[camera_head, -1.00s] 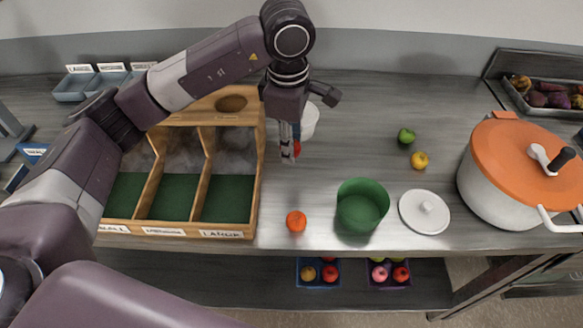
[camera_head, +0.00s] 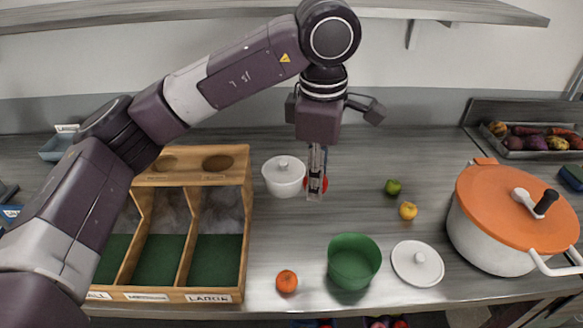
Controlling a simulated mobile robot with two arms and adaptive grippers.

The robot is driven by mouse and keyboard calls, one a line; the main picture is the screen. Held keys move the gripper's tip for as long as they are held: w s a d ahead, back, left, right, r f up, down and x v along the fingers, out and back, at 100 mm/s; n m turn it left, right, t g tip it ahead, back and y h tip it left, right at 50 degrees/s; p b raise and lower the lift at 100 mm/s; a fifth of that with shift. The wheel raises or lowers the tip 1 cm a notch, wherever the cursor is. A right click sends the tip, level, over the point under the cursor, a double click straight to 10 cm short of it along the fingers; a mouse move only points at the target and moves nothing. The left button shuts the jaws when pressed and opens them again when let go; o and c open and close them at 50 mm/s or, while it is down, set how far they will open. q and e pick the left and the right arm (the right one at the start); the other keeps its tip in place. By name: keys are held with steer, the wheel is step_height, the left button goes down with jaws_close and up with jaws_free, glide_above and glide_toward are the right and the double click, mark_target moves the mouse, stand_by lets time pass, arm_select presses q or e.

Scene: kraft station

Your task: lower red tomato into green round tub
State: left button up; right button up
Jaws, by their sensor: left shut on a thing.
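My left gripper (camera_head: 316,190) points down over the middle of the worktop, in front and to the right of a small white lidded pot. It is shut on the red tomato (camera_head: 325,184), which is mostly hidden behind the fingers, with a red edge showing on their right. The green round tub (camera_head: 353,262) stands open near the counter's front edge, nearer and to the right of the gripper. Its visible inside looks empty. The tomato is apart from the tub. My right gripper is not in view.
A white lid (camera_head: 417,264) lies right of the tub and an orange-red fruit (camera_head: 286,281) lies left of it. A large pot with an orange lid (camera_head: 515,215) stands right, a wooden divided box (camera_head: 247,190) left. Green (camera_head: 393,187) and yellow (camera_head: 408,211) fruits lie behind the tub.

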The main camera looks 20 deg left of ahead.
arm_select(q)
steer(key=s+d+f+b, duration=0.1)
steer(key=d+f+b, duration=0.6)
steer(key=d, duration=0.5)
steer(key=shift+s+f, duration=0.4)
steer(key=shift+f, duration=0.75)
